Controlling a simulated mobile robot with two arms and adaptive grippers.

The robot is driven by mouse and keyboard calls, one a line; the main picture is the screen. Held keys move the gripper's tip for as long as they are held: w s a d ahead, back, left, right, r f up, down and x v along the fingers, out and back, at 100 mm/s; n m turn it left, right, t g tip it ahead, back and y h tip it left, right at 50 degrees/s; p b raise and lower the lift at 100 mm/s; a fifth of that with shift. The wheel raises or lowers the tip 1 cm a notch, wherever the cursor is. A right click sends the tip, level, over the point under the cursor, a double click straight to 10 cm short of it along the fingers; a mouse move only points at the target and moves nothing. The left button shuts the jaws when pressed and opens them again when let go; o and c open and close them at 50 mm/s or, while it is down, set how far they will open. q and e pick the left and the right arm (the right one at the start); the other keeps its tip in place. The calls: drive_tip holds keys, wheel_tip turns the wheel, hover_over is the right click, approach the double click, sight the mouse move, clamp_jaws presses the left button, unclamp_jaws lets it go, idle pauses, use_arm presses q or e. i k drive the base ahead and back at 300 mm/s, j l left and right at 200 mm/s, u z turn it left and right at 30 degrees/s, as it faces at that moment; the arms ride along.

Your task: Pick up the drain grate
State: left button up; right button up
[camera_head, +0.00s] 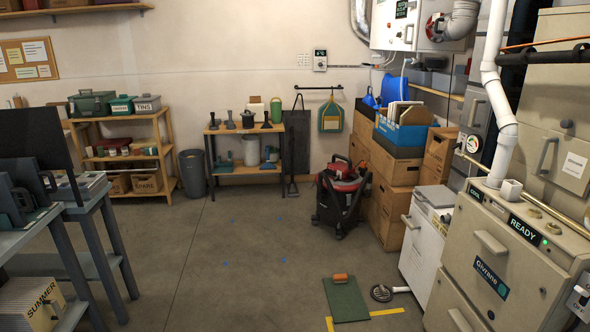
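The drain grate appears to be the small round dark disc (381,293) with a pale rim, lying on the concrete floor at the lower right, in front of the white cabinet. Its fine detail is too small to make out. A dark green board (346,302) with an orange block (340,278) at its far edge lies just left of the disc, apart from it. Neither of my grippers shows in the head view.
Yellow tape (386,312) marks the floor near the disc. A white cabinet (422,240) and beige furnace (500,262) close off the right side. A red-and-black vacuum (342,197) stands farther back. Grey benches (30,243) stand at left. The middle floor is clear.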

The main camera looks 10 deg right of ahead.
sight(381, 289)
drive_tip(key=i+z, duration=0.1)
drive_tip(key=i, duration=0.5)
drive_tip(key=i+j+z, duration=0.1)
drive_tip(key=i, duration=0.5)
drive_tip(key=i+j+z, duration=0.1)
drive_tip(key=i, duration=0.5)
